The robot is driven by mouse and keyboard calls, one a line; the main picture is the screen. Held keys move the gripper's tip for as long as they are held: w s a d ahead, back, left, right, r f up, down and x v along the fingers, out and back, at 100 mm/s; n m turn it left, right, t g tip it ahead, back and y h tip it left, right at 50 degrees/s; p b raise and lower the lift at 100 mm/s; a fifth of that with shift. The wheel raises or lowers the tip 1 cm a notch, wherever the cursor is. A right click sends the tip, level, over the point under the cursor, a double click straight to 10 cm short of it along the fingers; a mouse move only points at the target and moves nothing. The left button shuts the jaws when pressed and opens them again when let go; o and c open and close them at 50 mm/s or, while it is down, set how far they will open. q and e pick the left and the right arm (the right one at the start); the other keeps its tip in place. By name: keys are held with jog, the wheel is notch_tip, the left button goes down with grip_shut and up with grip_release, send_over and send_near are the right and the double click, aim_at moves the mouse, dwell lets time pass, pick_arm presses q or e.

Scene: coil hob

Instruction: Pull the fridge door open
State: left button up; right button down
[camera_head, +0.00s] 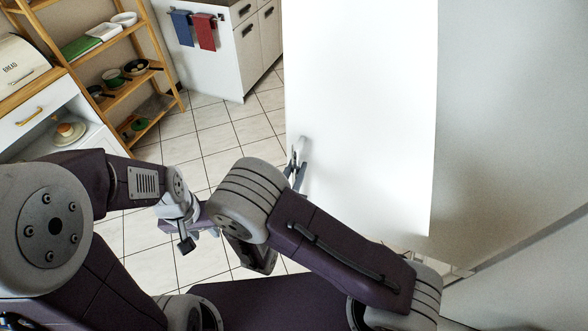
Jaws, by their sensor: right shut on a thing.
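The fridge door (365,110) is a tall, plain white panel in the middle of the head view. Its left edge stands over the tiled floor, and the grey-white surface of the fridge (510,120) is to its right. My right gripper (297,162) is at the left edge of the door, shut on what seems to be the door handle. The handle is mostly hidden by the gripper and my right forearm. My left gripper (197,241) hangs over the floor, left of the door and apart from it. It looks open and empty.
A wooden shelf rack (110,85) with pans and dishes stands at the upper left. A white cabinet with a bread box (20,65) is beside it. A counter with blue and red towels (205,32) is at the back. Tiled floor (205,125) between them is clear.

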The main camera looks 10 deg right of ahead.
dwell(0.4)
jog(key=c, duration=1.3)
grip_release()
jog(key=shift+s+a, duration=0.1)
